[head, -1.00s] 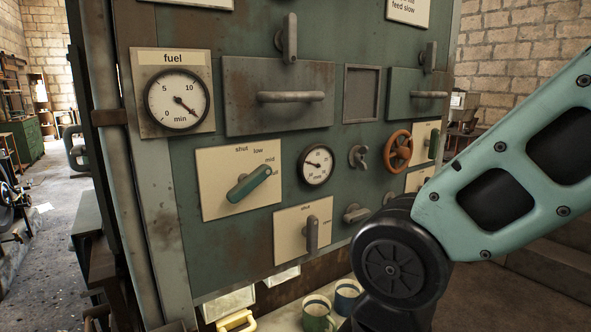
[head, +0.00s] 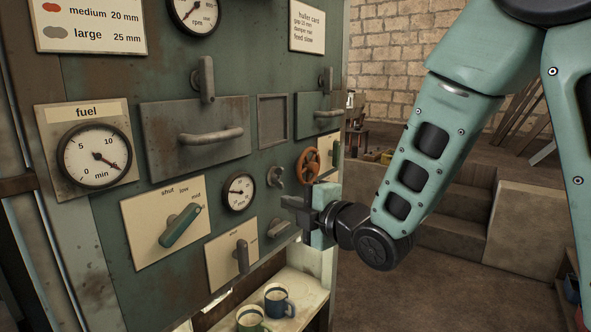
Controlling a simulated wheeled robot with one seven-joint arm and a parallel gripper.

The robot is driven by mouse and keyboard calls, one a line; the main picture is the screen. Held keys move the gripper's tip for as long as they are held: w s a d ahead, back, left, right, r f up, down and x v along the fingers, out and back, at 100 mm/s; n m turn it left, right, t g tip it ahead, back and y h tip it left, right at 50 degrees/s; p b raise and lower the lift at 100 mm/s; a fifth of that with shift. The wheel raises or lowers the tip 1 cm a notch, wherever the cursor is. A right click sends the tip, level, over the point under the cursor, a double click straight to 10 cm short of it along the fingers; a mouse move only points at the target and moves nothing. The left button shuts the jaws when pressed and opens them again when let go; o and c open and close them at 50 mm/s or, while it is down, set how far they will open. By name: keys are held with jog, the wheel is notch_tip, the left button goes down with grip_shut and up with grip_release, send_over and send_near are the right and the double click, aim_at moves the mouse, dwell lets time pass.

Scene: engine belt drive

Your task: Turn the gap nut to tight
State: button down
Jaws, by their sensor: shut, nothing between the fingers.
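No gap nut label is readable. A grey wing-shaped nut (head: 276,177) sits on the green panel, right of a small round gauge (head: 239,191). Another grey fitting (head: 278,228) sits lower, beside the lower plate. I cannot tell for sure which is the gap nut. My gripper (head: 288,203) is shut and empty, its fingers pointing left at the panel between these two fittings. I cannot tell whether the fingertips touch anything. My gripper hides part of the panel behind it.
An orange handwheel (head: 307,165) is just above my gripper. A green lever (head: 180,226) and a grey lever (head: 242,256) stand out on cream plates to the left. A drawer handle (head: 211,136) juts out above. Mugs (head: 278,300) stand on a shelf below. Floor to the right is open.

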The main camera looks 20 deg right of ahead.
aim_at(279, 178)
jog(key=shift+n+t, duration=0.5)
jog(key=shift+t, duration=0.1)
jog(key=w+p, duration=0.1)
jog(key=w, duration=0.2)
jog(key=w+a+r+p, duration=0.1)
jog(key=w+p, duration=0.1)
jog(key=w, duration=0.1)
jog(key=w+a+r+p, duration=0.1)
jog(key=w, duration=0.2)
jog(key=shift+r, duration=0.1)
jog(key=w+d+p, duration=0.2)
jog(key=shift+w+d, duration=0.1)
jog(key=shift+d, duration=0.2)
jog(key=shift+w+d+f, duration=0.2)
jog(key=shift+d, duration=0.1)
jog(key=shift+w, duration=0.15)
